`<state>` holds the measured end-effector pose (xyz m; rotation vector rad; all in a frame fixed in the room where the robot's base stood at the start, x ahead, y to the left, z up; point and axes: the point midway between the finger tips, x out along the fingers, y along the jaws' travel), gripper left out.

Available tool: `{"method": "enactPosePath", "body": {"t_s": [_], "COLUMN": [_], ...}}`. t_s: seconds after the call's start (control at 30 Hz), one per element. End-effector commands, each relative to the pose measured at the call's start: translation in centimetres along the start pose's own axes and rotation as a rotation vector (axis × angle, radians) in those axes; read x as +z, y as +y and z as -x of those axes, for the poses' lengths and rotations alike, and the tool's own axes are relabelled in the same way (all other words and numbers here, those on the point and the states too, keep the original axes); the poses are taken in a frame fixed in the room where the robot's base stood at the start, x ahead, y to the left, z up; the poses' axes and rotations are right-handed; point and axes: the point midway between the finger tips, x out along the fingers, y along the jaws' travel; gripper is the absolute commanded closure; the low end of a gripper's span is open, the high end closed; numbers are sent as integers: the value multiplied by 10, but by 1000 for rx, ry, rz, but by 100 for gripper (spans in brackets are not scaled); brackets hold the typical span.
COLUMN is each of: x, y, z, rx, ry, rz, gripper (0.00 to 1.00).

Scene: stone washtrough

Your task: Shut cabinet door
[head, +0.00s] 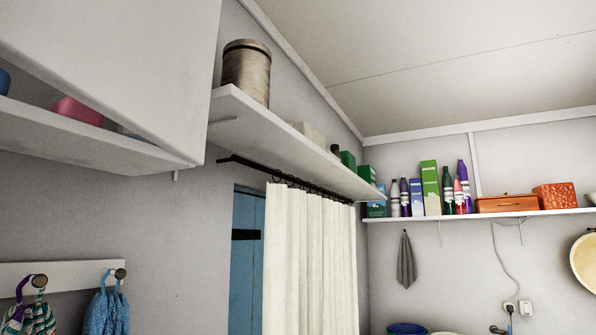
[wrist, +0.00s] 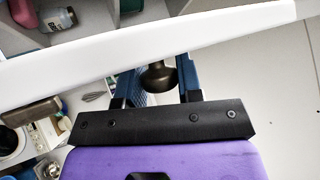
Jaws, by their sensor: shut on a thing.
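The white cabinet door (head: 125,65) fills the upper left of the head view and stands ajar. A gap along its lower left edge shows the cabinet's inside bottom board (head: 75,130). In the wrist view the door (wrist: 75,75) is a slanting white band seen nearly edge-on. A dark metal knob (wrist: 159,78) sticks out from it. My gripper (wrist: 158,70), with blue fingers and a purple body, is shut on the knob, one finger on each side. The fingertips are close to the door. My gripper does not show in the head view.
Inside the cabinet are a pink item (head: 78,112) and a bottle (wrist: 60,18). A shelf with a metal canister (head: 246,72) is to the right of the door. A white curtain (head: 305,260) hangs below it. Hooks with cloths (head: 108,308) are below the cabinet.

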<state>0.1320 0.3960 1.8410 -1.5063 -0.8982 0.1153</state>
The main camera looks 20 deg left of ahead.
Motion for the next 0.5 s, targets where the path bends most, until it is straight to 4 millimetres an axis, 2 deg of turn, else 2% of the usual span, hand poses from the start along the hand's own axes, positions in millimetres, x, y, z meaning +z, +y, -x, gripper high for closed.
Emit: {"method": "enactPosePath", "body": {"t_s": [0.27, 0.5], "x": [46, 82], "y": [2, 6], "z": [-23, -44], "rx": [22, 21], "ry": [111, 102], "rz": [61, 54], "gripper": [100, 100]}}
